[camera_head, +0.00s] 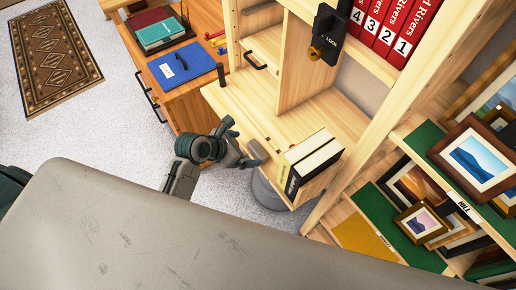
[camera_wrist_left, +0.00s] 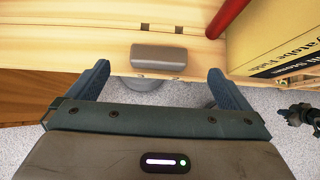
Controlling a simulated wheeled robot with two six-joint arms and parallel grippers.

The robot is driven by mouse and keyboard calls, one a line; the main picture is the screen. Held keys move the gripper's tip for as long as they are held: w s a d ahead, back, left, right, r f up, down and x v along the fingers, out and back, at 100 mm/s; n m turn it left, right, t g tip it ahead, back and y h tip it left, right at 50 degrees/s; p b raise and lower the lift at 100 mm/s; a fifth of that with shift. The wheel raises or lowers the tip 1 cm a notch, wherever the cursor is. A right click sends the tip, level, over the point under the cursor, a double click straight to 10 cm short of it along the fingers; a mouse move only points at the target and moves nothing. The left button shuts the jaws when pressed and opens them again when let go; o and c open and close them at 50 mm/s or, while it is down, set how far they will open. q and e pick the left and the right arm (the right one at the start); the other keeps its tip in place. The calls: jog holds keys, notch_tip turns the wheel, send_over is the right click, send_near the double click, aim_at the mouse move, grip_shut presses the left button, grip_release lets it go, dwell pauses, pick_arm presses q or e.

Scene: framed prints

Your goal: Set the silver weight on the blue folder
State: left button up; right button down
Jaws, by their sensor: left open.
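The silver weight (camera_wrist_left: 158,57) is a grey block with rounded edges, lying near the front edge of a pale wooden surface. In the head view it is a small grey shape (camera_head: 257,149) just past my left gripper (camera_head: 240,143). In the wrist view my left gripper (camera_wrist_left: 158,88) is open and empty, its fingers apart on either side of the weight's width, short of it and not visibly touching it. The blue folder (camera_head: 168,72) lies flat on the orange-brown desk, up and left of the gripper, with a small dark item on it.
Two thick books (camera_head: 312,160) stand right of the weight; their yellow side (camera_wrist_left: 275,35) shows in the wrist view, near a red rod (camera_wrist_left: 226,18). Teal and red books (camera_head: 160,33) lie behind the folder. Framed prints (camera_head: 475,160) fill the right shelves.

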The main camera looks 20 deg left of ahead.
aim_at(259, 148)
pick_arm(q)
jog(key=x, duration=0.3)
jog(key=shift+w+d+f+p, duration=0.15)
jog(key=shift+d+f+p, duration=0.05)
jog(key=shift+p, duration=0.1)
jog(key=p+x, duration=0.1)
jog(key=x, duration=0.3)
jog(key=shift+a+f, duration=0.15)
jog(key=shift+w+f, duration=0.1)
jog(key=shift+f, duration=0.15)
jog(key=c, duration=1.2)
jog(key=shift+r, duration=0.1)
jog(key=shift+c, duration=0.7)
pick_arm(e)
jog(key=shift+w+a+r, duration=0.1)
jog(key=shift+r, duration=0.8)
pick_arm(q)
jog(key=shift+r, duration=0.1)
